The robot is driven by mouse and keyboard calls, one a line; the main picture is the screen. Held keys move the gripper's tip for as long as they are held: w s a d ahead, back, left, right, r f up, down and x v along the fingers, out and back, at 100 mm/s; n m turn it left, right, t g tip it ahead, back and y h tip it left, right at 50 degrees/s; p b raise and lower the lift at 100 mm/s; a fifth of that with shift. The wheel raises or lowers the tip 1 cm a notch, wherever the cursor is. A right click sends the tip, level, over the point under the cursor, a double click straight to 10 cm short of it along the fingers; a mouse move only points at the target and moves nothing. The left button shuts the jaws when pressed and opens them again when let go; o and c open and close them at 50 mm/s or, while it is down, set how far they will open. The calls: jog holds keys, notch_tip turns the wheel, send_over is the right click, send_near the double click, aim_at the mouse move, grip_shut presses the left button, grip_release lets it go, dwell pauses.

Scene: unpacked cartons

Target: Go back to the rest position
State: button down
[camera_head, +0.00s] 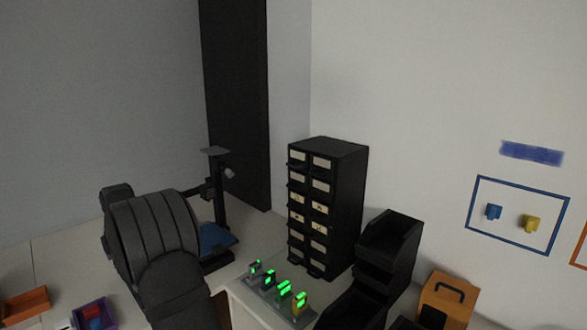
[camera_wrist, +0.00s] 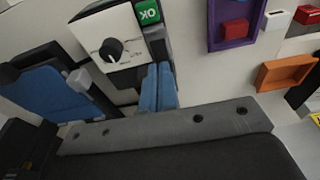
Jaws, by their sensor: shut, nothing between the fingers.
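My gripper (camera_wrist: 158,72) shows in the wrist view as two blue fingers side by side, shut with nothing between them. The grey bar with dark bolts below them is part of my gripper body. The fingers appear beside a white box with a black dial and a green OK label (camera_wrist: 148,14); I cannot tell whether they touch it. In the head view my dark arm rises at the lower left, and my gripper is hidden from that view.
A black stand with a blue base (camera_head: 217,238) is just right of my arm. A black drawer cabinet (camera_head: 345,200), green-lit devices (camera_head: 284,290), black bins (camera_head: 390,235) and an orange carton (camera_head: 450,300) stand farther right. A purple tray (camera_wrist: 222,40) and orange tray (camera_wrist: 287,73) lie upper right.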

jog(key=w+d+t+y, duration=0.1)
jog(key=w+d+m+t+y, duration=0.1)
jog(key=d, duration=0.1)
jog(key=shift+w+d+r+t, duration=0.1)
jog(key=shift+w+r+t, duration=0.2)
jog(key=shift+w+r, duration=0.1)
jog(key=shift+w+d+f+m+t+y, duration=0.15)
jog(key=shift+w+d+f+t, duration=0.1)
jog(key=shift+d+t, duration=0.25)
jog(key=shift+w+d+f+m+t+y, duration=0.15)
jog(key=shift+d+f+t, duration=0.15)
jog(key=shift+d, duration=0.25)
jog(key=shift+d+f+t+y, duration=0.2)
jog(key=shift+d+t+y, duration=0.2)
jog(key=shift+d+t, duration=0.65)
jog(key=shift+d+g, duration=0.25)
jog(key=shift+a, duration=0.15)
